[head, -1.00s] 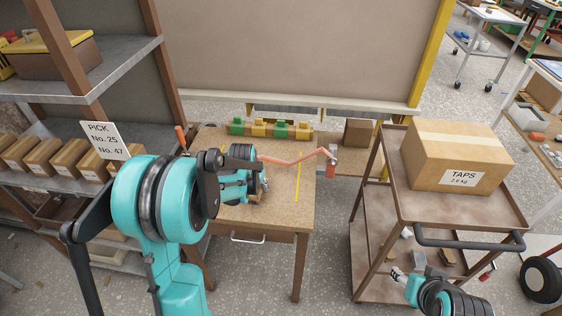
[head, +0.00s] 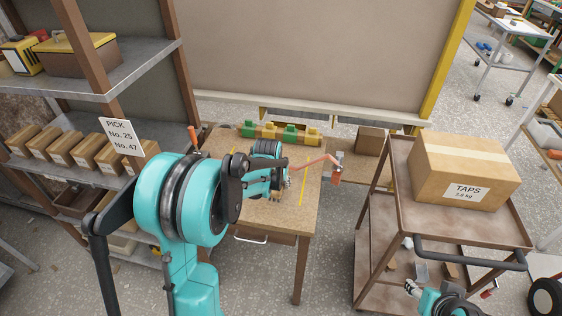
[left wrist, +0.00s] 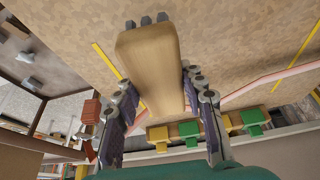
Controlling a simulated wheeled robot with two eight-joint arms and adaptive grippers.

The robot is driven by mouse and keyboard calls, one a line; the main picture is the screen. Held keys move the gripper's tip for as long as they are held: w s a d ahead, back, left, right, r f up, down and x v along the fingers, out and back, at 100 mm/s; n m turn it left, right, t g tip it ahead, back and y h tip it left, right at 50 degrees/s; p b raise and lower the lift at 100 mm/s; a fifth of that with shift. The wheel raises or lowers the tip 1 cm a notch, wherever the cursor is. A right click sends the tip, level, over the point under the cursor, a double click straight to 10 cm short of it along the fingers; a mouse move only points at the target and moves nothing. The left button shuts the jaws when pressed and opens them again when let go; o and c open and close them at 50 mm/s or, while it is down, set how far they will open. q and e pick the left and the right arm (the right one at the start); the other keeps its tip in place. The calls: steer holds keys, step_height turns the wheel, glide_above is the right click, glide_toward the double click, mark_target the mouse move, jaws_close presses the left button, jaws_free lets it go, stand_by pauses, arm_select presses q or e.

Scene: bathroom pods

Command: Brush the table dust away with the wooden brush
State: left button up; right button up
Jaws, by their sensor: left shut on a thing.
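The table (head: 262,215) has a speckled tan top with yellow lines. I cannot make out dust on it. My left gripper (head: 284,184) is over the middle of the tabletop. In the left wrist view the left gripper (left wrist: 160,98) is shut on the wooden brush (left wrist: 150,62), with a finger on each side of its handle. The brush has a wide pale wooden head with dark tufts at its far edge, close to the tabletop; I cannot tell if they touch it. My right gripper (head: 412,288) is low by the trolley, too small to read.
Yellow and green blocks (head: 279,132) stand in a row along the table's back edge. A pinkish jointed bar (head: 318,161) crosses its right side. A trolley (head: 400,180) with a TAPS box (head: 465,172) stands right. Shelves (head: 100,88) stand left.

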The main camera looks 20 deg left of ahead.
arm_select(q)
steer(key=shift+w+d+r+p, duration=0.15)
steer(key=shift+r+p, duration=0.35)
steer(key=shift+r, duration=0.45)
steer(key=shift+r+p, duration=0.95)
steer(key=shift+r, duration=0.35)
steer(key=shift+f, duration=0.1)
